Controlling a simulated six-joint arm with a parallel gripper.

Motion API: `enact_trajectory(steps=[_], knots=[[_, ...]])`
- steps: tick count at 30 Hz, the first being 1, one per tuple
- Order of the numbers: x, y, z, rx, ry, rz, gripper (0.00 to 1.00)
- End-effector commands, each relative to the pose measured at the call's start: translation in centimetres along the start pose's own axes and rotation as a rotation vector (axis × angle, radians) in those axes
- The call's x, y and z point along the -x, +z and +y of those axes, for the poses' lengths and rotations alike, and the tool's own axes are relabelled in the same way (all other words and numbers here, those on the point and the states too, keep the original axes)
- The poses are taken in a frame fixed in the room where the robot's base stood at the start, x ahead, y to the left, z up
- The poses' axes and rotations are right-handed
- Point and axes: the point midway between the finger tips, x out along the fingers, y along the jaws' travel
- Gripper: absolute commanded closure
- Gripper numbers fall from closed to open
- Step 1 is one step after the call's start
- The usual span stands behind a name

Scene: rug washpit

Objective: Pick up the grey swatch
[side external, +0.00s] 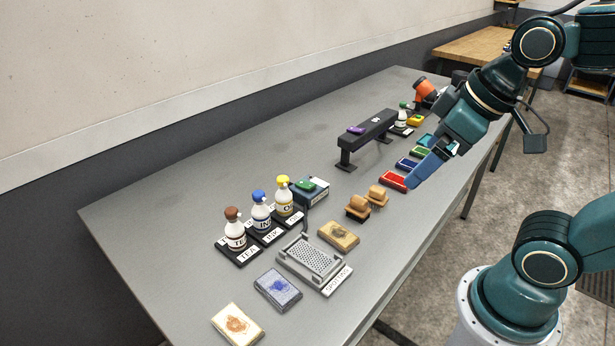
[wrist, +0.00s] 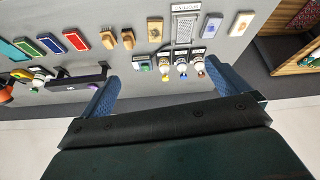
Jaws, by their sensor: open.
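The grey swatch (side external: 278,289) lies flat on the table with a blue stain on its top, between the spotting tray and a cream swatch. In the wrist view the grey swatch (wrist: 211,26) is near the top, right of the perforated tray. My gripper (side external: 418,178) is open and empty above the table's right side, near the red pad, well apart from the grey swatch. Only its blue finger side shows clearly there. In the wrist view both blue fingers of my gripper (wrist: 162,72) are spread wide with nothing between them.
Close by are the perforated spotting tray (side external: 312,258), cream swatch (side external: 237,324) and tan swatch (side external: 338,235). Bottles in a labelled holder (side external: 240,256) stand left of the tray. Two brushes (side external: 359,206), coloured pads (side external: 393,181) and a raised black rack (side external: 368,132) lie farther back. The left tabletop is clear.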

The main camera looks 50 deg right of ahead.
Motion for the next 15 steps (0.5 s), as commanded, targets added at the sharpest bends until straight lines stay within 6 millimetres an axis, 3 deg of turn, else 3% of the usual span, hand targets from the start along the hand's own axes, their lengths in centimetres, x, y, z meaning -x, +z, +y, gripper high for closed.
enact_trajectory(steps=[15], knots=[[-6.3,-5.9,-3.2,0.519,-0.182,-0.090,0.00]])
